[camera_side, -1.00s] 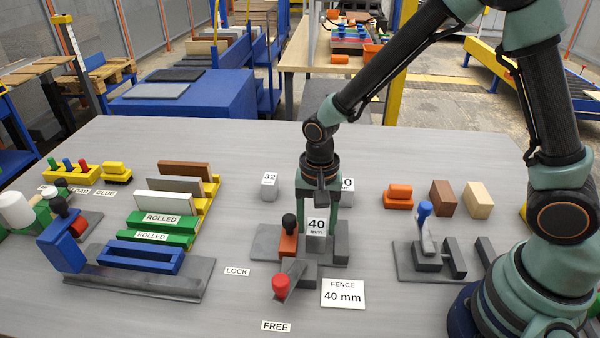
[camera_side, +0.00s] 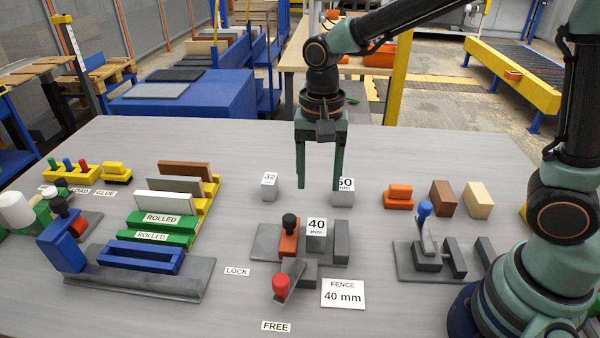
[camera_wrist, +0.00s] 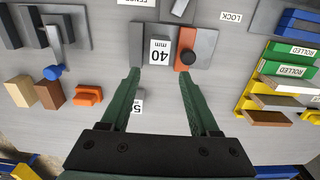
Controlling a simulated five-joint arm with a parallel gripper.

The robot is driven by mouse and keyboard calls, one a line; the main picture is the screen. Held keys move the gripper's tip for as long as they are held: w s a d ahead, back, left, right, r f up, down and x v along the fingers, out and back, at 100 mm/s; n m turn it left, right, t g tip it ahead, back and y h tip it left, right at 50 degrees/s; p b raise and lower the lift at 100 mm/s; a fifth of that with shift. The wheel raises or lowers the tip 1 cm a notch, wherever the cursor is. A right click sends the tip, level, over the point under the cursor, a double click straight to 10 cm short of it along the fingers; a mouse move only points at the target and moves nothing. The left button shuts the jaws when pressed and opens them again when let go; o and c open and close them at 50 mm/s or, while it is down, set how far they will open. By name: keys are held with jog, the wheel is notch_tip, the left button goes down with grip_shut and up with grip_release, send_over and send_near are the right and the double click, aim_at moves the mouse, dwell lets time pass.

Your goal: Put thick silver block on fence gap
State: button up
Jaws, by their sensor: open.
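The silver-grey block labelled 40 mm (camera_side: 316,229) sits in the gap of the fence fixture, between the orange slide (camera_side: 289,240) with its black knob and a dark grey fixed piece (camera_side: 340,236). In the wrist view the 40 block (camera_wrist: 160,50) shows between the same two parts. My gripper (camera_side: 319,187) is open and empty, raised above and behind the fixture. In the wrist view my gripper's fingers (camera_wrist: 158,74) are spread, apart from the block. A grey block labelled 32 (camera_side: 269,188) and one labelled 50 (camera_side: 343,195) stand behind; a finger partly covers the 50 block.
A red-knobbed lever (camera_side: 281,284) and a FENCE 40 mm card (camera_side: 343,293) lie in front of the fixture. Orange, brown and tan blocks (camera_side: 478,200) stand at right, near a blue-knobbed fixture (camera_side: 424,222). A blue fixture (camera_side: 141,257) and rolled pieces are at left.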

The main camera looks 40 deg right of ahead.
jog(key=s+d+r+n+t, duration=0.5)
jog(key=s+d+r+n, duration=0.2)
jog(key=d+r+n, duration=0.1)
jog(key=d+n, duration=0.1)
jog(key=d, duration=0.1)
jog(key=shift+d+r+t, duration=0.3)
jog(key=shift+r, duration=0.05)
